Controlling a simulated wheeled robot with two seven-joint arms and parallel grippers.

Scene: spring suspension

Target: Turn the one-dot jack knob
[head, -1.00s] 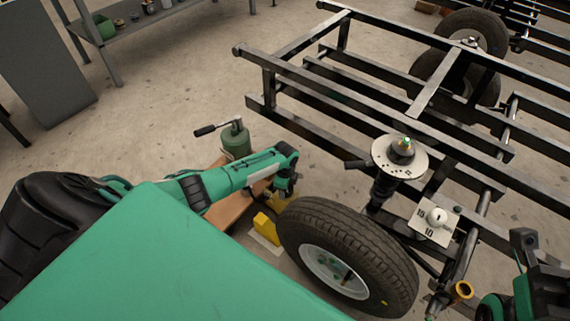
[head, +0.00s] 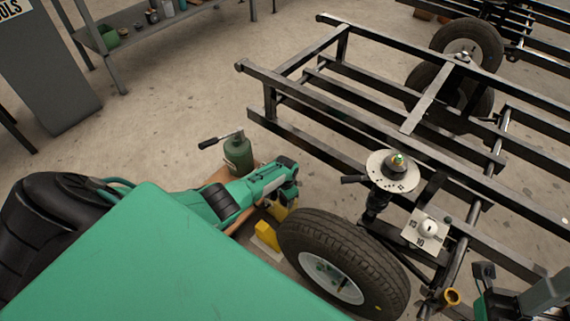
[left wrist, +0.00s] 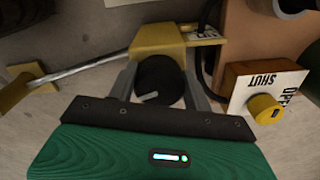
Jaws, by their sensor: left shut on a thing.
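A round black knob (left wrist: 160,82) with a pale mark on its face sits in front of a yellow block (left wrist: 158,40) in the left wrist view. My left gripper (left wrist: 162,88) is shut on this knob, one finger on each side. No dot marking on it can be made out. In the head view my left gripper (head: 284,208) is low beside the tyre, near a yellow block (head: 267,235), and its fingertips are hard to see. Part of my right arm's end (head: 488,282) shows at the lower right; its fingers cannot be made out.
A yellow knob (left wrist: 264,108) on a SHUT/OPEN plate is close to the right of my left gripper. A metal rod (left wrist: 85,68) runs left from the yellow block. The wheel (head: 345,258), spring disc (head: 378,178) and black frame (head: 330,120) stand to the right.

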